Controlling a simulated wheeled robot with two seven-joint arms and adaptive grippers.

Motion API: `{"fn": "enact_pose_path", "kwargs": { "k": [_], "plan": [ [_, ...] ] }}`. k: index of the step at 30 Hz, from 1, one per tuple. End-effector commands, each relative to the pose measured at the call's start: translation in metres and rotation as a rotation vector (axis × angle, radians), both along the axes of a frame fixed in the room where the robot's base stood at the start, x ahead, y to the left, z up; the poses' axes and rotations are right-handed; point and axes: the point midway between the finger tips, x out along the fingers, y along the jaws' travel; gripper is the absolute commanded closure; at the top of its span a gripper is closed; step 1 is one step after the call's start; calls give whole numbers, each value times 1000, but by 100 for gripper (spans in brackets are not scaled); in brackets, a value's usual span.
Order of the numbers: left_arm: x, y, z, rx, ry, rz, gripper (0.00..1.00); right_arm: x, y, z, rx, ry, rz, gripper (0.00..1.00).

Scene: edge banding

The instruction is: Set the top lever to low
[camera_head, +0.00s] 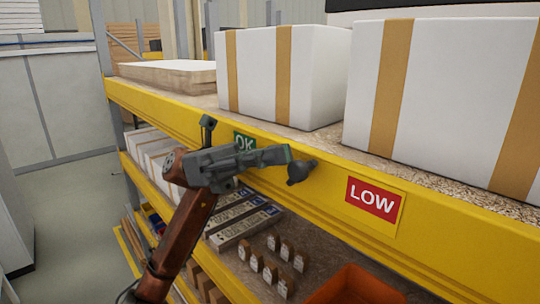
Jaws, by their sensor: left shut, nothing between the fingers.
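A dark grey lever with a rounded knob (300,171) shows on the front of the yellow shelf beam, between the two labels. The green OK label (244,142) is to its left, partly covered by my gripper. The red LOW label (372,198) is to its right and in full view. My left gripper (287,154) is shut and empty. Its fingertips are right at the lever knob, on its upper left side; I cannot tell whether they touch. The lever's pivot is hidden behind the gripper. My right gripper is not in view.
White boxes with tan stripes (284,70) stand on the top shelf behind the yellow beam (455,238). The shelf below holds small wooden-looking pieces (271,272), an orange bin (357,287) and long packs. Open floor (82,215) lies to the left.

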Motion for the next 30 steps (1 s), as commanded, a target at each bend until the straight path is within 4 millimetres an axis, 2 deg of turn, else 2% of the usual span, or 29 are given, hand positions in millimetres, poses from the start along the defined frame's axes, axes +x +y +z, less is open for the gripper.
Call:
{"fn": "enact_pose_path", "kwargs": {
  "k": [14, 20, 24, 30],
  "plan": [
    [2, 5, 2, 0, 0, 2, 100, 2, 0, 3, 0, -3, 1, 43],
    [16, 35, 13, -1, 2, 14, 100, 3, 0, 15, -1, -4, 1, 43],
    [35, 61, 18, -1, 1, 15, 100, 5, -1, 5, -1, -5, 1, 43],
    [57, 91, 29, 0, 0, 11, 100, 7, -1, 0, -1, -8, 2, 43]
  ]
}}
